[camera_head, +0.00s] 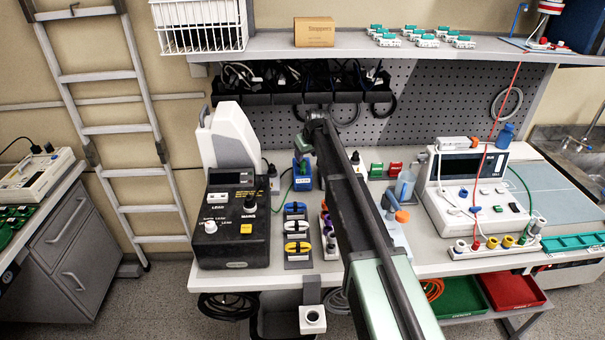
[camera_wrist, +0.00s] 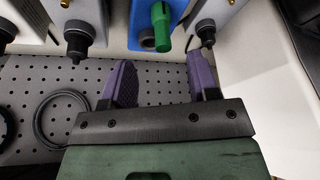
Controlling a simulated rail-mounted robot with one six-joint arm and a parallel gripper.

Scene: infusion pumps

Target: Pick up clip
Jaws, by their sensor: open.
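My gripper (camera_wrist: 162,75) is open in the wrist view, its two purple-padded fingers apart with nothing between them. A green plug-like piece (camera_wrist: 161,28) on a blue block (camera_wrist: 146,38) lies just beyond the fingertips. In the head view the blue block (camera_head: 302,182) stands on the bench, beside my arm. I cannot tell which thing is the clip. My fingers are not clearly visible in the head view.
A black control box (camera_head: 231,225) stands at the bench's left, and a white pump unit (camera_head: 475,190) at its right. The shelf (camera_head: 270,44) above holds a brown box (camera_head: 314,32) and several green-and-white pieces (camera_head: 422,37). Black cables hang from a rack (camera_head: 290,98) on the pegboard.

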